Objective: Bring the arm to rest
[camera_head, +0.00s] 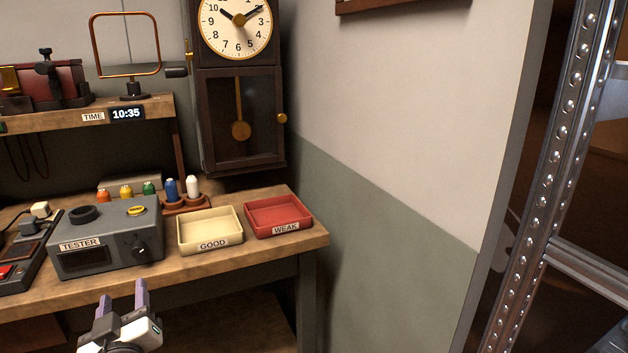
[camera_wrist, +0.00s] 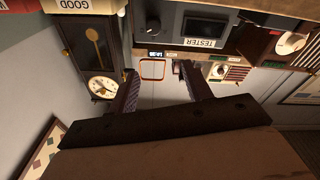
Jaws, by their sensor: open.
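My gripper (camera_head: 122,300) is at the lower left of the head view, in front of the workbench's front edge and below the tester. Its two purple-grey fingers point up and stand apart, with nothing between them. In the wrist view, where the scene appears upside down, the open fingers (camera_wrist: 160,90) frame the wall and the shelf beyond. The rest of my arm is mostly out of the head view.
The workbench (camera_head: 270,253) holds a grey tester (camera_head: 105,240), a cream GOOD tray (camera_head: 210,232), a red WEAK tray (camera_head: 278,216) and several coloured bottles. Both trays look empty. A metal post (camera_head: 550,180) rises at right.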

